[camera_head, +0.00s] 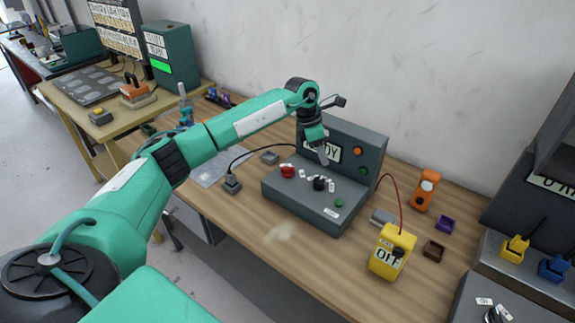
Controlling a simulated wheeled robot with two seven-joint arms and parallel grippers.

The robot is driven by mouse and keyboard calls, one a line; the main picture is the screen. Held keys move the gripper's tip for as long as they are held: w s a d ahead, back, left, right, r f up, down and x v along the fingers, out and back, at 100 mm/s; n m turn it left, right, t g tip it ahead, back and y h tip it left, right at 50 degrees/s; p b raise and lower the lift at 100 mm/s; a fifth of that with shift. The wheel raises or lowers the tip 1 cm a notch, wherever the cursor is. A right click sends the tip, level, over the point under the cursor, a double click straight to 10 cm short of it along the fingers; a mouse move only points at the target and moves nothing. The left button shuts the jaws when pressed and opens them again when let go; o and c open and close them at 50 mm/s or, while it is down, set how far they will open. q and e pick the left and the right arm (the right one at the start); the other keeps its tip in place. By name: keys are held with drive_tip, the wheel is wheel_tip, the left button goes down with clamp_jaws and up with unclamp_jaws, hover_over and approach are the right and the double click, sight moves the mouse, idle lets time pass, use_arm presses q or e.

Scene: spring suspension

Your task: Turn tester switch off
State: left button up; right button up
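A grey tester-like box (345,213) with a sloped front panel and an upright back stands on the wooden bench. Its panel carries a black knob (319,184) among small white labels, a red button (288,171) and a green button (340,203). A display on the back shows letters ending in "DY", partly hidden by my arm. My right gripper is out of view.
An orange device (425,190), a purple tray (445,224) and a brown tray (433,250) lie to the right. A small grey plug block (232,184) with a black cable lies to the left. The bench front left of the yellow box is clear.

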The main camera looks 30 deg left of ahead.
sight(287, 167)
use_arm(q)
drive_tip(key=s+a+r+g+y, duration=0.1)
drive_tip(key=a+r+y, duration=0.3)
drive_tip(key=a, duration=0.7)
drive_tip(key=shift+n, duration=0.3)
wheel_tip(287, 167, down, 13)
drive_tip(key=p, duration=0.4)
drive_tip(key=shift+f+p, duration=0.2)
drive_tip(key=shift+p, duration=0.1)
drive_tip(key=shift+f, duration=0.1)
clamp_jaws()
